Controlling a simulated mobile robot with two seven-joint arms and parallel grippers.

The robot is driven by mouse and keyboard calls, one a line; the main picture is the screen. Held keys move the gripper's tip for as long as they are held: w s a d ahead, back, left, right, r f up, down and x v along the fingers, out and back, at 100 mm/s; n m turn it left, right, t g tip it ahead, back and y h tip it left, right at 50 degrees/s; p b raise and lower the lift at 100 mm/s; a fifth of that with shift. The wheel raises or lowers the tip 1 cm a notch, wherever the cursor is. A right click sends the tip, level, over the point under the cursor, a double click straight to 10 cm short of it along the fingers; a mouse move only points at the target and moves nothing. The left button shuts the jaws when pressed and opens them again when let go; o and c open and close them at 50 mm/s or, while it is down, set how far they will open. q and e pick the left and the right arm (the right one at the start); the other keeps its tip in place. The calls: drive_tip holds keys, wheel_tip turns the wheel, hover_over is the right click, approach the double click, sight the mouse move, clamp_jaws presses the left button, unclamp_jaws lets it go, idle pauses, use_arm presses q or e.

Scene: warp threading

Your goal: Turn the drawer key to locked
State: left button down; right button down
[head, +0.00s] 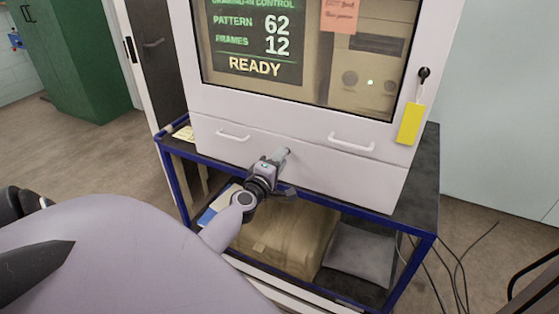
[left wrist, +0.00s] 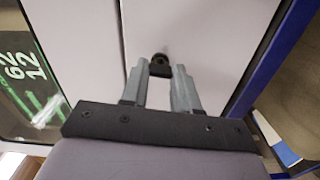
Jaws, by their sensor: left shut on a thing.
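The white drawer front (head: 300,156) runs below the cabinet's window and carries two bar handles. My left gripper (head: 285,154) is at this front, between the two handles. In the left wrist view, its two grey fingers (left wrist: 161,70) are shut on the small black drawer key (left wrist: 159,67) at a dark round lock. The key stays in the pale drawer front (left wrist: 205,30). In the head view the fingers hide the key. I cannot tell from its look whether it stands at locked. My right gripper is not in view.
Another key with a yellow tag (head: 409,124) hangs from the black lock (head: 424,73) on the window door. The cabinet stands on a blue-framed cart (head: 425,215) with a wrapped bundle (head: 290,235) on its lower shelf. Cables lie on the floor to the right.

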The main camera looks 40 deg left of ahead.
use_arm(q)
drive_tip(key=shift+n, duration=0.6)
drive_tip(key=c, duration=0.8)
unclamp_jaws()
drive_tip(key=shift+c, duration=0.2)
drive_tip(key=shift+s, duration=0.1)
drive_tip(key=v, duration=0.7)
drive_tip(key=shift+p, duration=0.35)
drive_tip(key=shift+s, duration=0.1)
